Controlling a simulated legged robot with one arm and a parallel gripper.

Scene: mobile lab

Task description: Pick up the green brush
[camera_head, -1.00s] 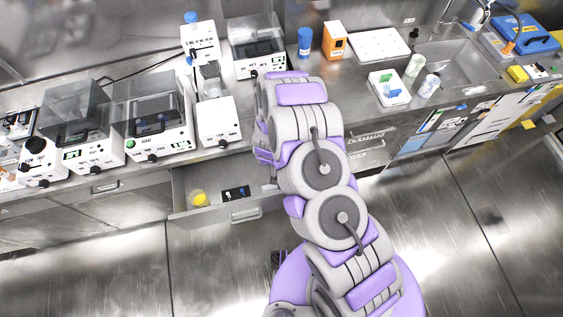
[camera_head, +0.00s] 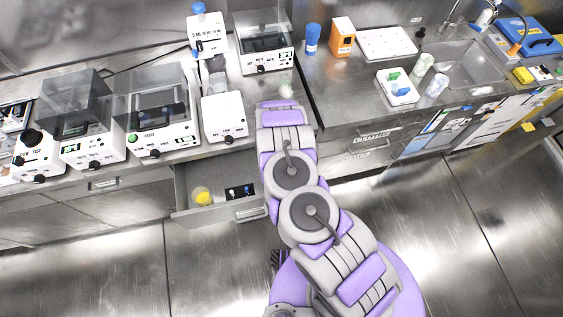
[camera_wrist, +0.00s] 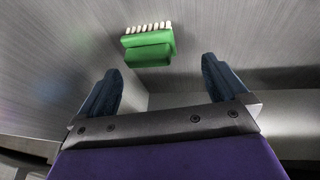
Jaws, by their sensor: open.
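The green brush (camera_wrist: 148,46) shows in the wrist view, a green block with a row of pale bristle tufts along its top edge. It lies on a grey metal surface, ahead of and between my fingertips, apart from them. My gripper (camera_wrist: 160,75) is open, with a dark finger on each side and nothing between them. In the head view my arm hides the gripper, and I cannot make out the brush there.
An open drawer (camera_head: 219,208) holds a yellow round item (camera_head: 201,196) and a dark case (camera_head: 240,191). Lab machines (camera_head: 157,104) line the counter at left. A sink (camera_head: 462,62) and a white tray (camera_head: 397,87) with green and blue items are at right.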

